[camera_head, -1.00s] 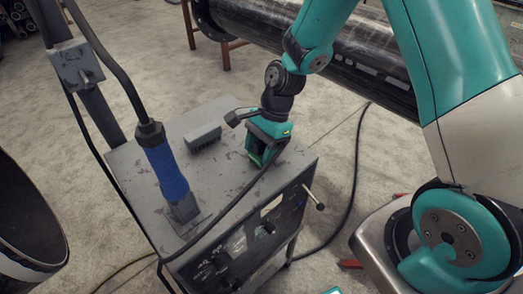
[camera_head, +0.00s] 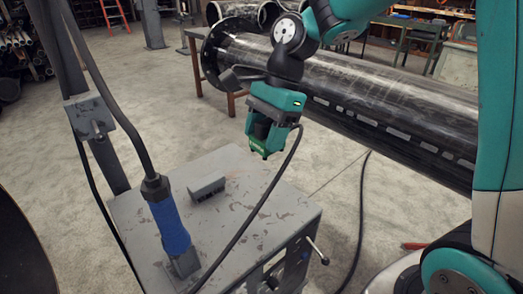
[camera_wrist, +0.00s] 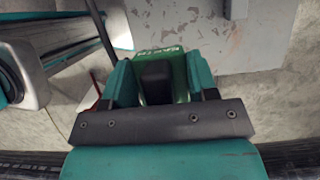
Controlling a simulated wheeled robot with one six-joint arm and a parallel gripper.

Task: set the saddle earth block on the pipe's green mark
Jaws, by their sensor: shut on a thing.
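My gripper (camera_head: 268,130) is shut on the saddle earth block (camera_head: 260,152), a green block with a black middle part, and holds it in the air above the far right corner of the grey cabinet. In the wrist view the block (camera_wrist: 180,90) sits between the two teal jaws, with pale lettering on its green edge; its underside is hidden. A dark cable hangs beside the gripper and runs down toward the cabinet. The black flanged pipe (camera_head: 370,90) lies behind and to the right of the gripper. I see pale dashes along its side, but no green mark.
The grey cabinet (camera_head: 240,215) carries a small grey block (camera_head: 206,188) and a blue-sleeved cable connector (camera_head: 170,228). A post with a grey box (camera_head: 90,115) stands at left. Bare floor lies between cabinet and pipe. A table (camera_head: 410,30) stands behind the pipe.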

